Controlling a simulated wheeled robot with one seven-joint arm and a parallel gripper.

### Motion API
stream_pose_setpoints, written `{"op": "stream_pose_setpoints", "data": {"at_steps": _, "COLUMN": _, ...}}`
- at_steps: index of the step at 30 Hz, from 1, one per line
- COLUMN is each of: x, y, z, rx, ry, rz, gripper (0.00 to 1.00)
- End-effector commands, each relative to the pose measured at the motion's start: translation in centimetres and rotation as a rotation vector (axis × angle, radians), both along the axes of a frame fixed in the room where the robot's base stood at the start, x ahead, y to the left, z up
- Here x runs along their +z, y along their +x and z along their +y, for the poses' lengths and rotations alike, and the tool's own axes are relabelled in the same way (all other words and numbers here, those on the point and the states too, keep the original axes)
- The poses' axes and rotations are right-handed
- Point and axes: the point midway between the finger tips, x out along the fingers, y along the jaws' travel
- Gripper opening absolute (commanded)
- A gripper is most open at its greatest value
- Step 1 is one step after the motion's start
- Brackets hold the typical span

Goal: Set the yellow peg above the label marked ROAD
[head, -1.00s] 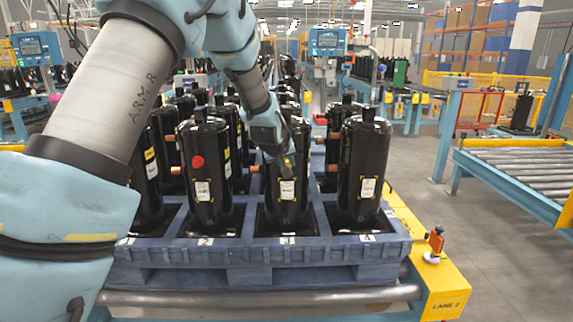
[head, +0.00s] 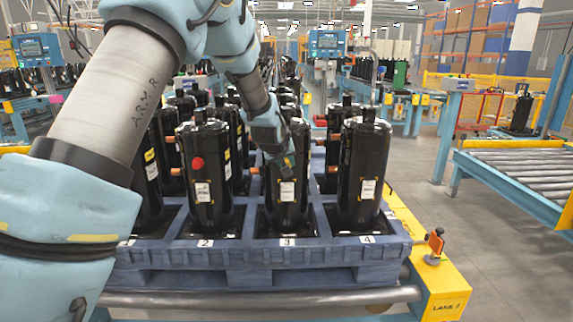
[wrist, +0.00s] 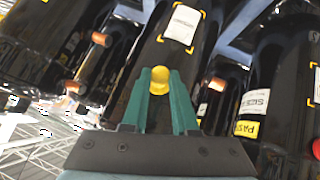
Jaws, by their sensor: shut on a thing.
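The yellow peg (wrist: 158,80) shows as a rounded end between the green fingertips in the wrist view. My gripper (wrist: 159,86) is shut on it. Ahead of the peg is a black compressor with a white label (wrist: 183,23) in yellow corner marks; its print is unreadable. In the head view my gripper (head: 287,168) is at the front of the compressor over number 3 (head: 289,200), close to its label (head: 287,191). I cannot tell whether the peg touches it. I cannot read ROAD on any label.
Other black compressors (head: 205,170) (head: 362,165) stand close on both sides in the blue pallet (head: 260,254). Copper-coloured stubs (wrist: 101,39) stick out near my gripper. A yellow block (head: 445,290) with an orange device (head: 436,241) is at the right. The aisle beyond is clear.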

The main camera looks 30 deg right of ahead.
Motion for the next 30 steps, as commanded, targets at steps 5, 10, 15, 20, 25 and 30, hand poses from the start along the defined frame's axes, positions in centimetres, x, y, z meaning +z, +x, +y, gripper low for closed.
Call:
{"op": "stream_pose_setpoints", "data": {"at_steps": 5, "x": 0.00, "y": 0.25, "z": -0.11, "rx": 0.000, "ry": 0.000, "rz": 0.000, "gripper": 0.00}}
{"op": "stream_pose_setpoints", "data": {"at_steps": 10, "x": 0.00, "y": 0.22, "z": -0.09, "rx": 0.000, "ry": 0.000, "rz": 0.000, "gripper": 0.00}}
{"op": "stream_pose_setpoints", "data": {"at_steps": 15, "x": 0.01, "y": 0.21, "z": -0.07, "rx": 0.000, "ry": 0.000, "rz": 0.000, "gripper": 0.43}}
{"op": "stream_pose_setpoints", "data": {"at_steps": 20, "x": 0.01, "y": 0.21, "z": -0.07, "rx": 0.000, "ry": 0.000, "rz": 0.000, "gripper": 0.61}}
{"op": "stream_pose_setpoints", "data": {"at_steps": 25, "x": 0.01, "y": 0.21, "z": -0.07, "rx": 0.000, "ry": 0.000, "rz": 0.000, "gripper": 0.62}}
{"op": "stream_pose_setpoints", "data": {"at_steps": 30, "x": 0.19, "y": 0.06, "z": 0.05, "rx": 0.000, "ry": 0.000, "rz": -0.001, "gripper": 0.62}}
